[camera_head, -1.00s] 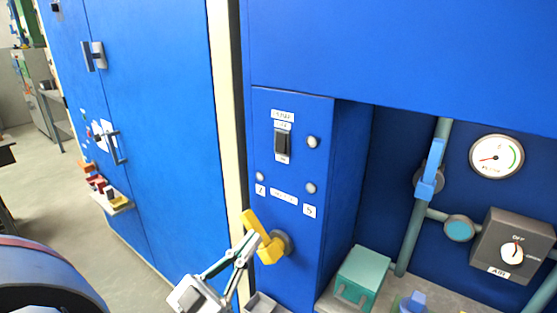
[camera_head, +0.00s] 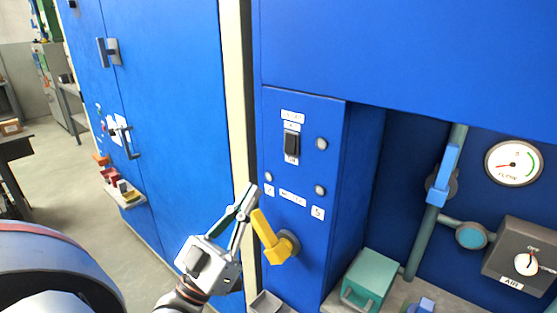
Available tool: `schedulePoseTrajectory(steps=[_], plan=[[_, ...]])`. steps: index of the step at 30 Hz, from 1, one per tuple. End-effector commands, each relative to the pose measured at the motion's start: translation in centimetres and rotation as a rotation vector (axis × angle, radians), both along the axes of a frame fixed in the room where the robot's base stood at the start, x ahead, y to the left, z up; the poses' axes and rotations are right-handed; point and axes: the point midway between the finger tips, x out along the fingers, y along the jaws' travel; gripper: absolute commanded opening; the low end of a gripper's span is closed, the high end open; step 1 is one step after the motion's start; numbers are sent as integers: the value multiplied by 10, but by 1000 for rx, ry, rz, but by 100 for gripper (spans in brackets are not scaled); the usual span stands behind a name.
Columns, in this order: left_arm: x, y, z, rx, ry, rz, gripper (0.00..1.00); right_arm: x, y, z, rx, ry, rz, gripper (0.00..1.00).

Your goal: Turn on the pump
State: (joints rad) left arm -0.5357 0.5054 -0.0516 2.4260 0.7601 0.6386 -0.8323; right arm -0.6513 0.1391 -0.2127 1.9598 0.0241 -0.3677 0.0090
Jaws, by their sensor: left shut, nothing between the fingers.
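A black rocker switch (camera_head: 291,143) sits on the blue control panel (camera_head: 312,235), with small white labels above and below it; their print is too small to read surely. A yellow lever handle (camera_head: 268,238) on a grey hub sticks out lower on the same panel and slants down to the right. My left gripper (camera_head: 250,191) is shut and empty. Its fingertips point up, in front of the panel's left edge, just above and left of the yellow handle and below the switch. Whether they touch anything is unclear. My right gripper is not in view.
Round grey buttons or lamps (camera_head: 321,144) sit beside and below the switch. To the right are a blue-handled valve (camera_head: 443,175), a round gauge (camera_head: 513,163), a grey dial box (camera_head: 521,258) and a teal box (camera_head: 371,281). Blue cabinet doors (camera_head: 175,110) stand left.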

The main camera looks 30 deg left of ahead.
Motion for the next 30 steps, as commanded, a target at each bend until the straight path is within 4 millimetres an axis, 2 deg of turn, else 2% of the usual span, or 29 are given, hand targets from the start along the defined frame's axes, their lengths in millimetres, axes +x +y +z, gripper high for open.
schedulePoseTrajectory(steps=[1, 11, 13, 19, 30], plan=[[7, 0, 11, -1, -7, -1, 0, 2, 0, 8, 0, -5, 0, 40], [54, -4, 47, -1, -5, -1, 0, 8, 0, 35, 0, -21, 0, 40], [64, -5, 40, 0, -2, -1, 0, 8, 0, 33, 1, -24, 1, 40], [84, -7, 36, 0, -1, -1, 0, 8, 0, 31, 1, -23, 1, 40], [91, -7, 35, 1, 0, -1, 0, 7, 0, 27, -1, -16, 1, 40]])
